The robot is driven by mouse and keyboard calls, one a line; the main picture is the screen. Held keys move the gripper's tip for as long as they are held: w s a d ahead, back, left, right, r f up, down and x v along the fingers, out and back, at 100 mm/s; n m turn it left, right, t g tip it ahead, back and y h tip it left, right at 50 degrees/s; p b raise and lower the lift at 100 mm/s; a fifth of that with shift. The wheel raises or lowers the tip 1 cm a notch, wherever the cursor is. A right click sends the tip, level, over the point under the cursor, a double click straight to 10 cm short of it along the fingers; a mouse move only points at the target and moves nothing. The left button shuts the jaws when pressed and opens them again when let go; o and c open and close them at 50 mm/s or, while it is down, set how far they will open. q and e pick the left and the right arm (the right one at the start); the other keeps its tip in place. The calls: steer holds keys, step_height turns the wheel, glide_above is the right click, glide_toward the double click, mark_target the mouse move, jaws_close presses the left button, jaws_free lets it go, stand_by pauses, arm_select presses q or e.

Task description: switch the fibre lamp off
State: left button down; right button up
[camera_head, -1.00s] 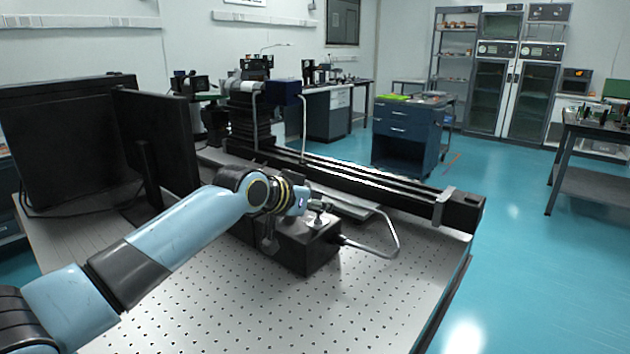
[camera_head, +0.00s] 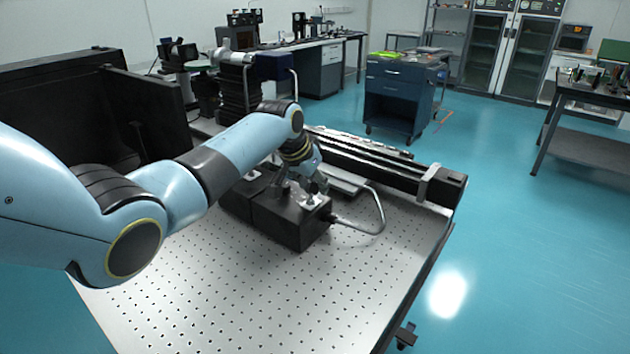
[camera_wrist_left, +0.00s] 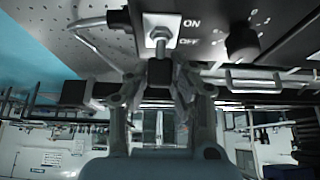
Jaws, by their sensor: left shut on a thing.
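The fibre lamp is a black box (camera_head: 288,226) on the perforated optical table. A curved grey light guide (camera_head: 377,208) leaves its right end. My left gripper (camera_head: 312,190) is over the top of the box, pointing down at it. In the left wrist view, a white plate (camera_wrist_left: 152,22) carries a metal toggle switch (camera_wrist_left: 160,37) with ON and OFF printed beside it. My left gripper (camera_wrist_left: 158,78) is shut on the toggle's lever, whose end is mostly hidden between the fingers. I cannot tell which way the lever leans. A dark knob (camera_wrist_left: 241,42) sits right of the labels.
A long black rail (camera_head: 385,172) runs behind the lamp. The front of the optical table (camera_head: 250,300) is clear. A blue drawer cart (camera_head: 397,95) stands on the floor beyond.

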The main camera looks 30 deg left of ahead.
arm_select(q)
steer(key=shift+d+f, duration=0.1)
steer(key=c, duration=1.1)
jaws_free()
steer(key=shift+r, duration=0.2)
steer(key=v, duration=1.1)
steer(key=shift+s+r, duration=0.25)
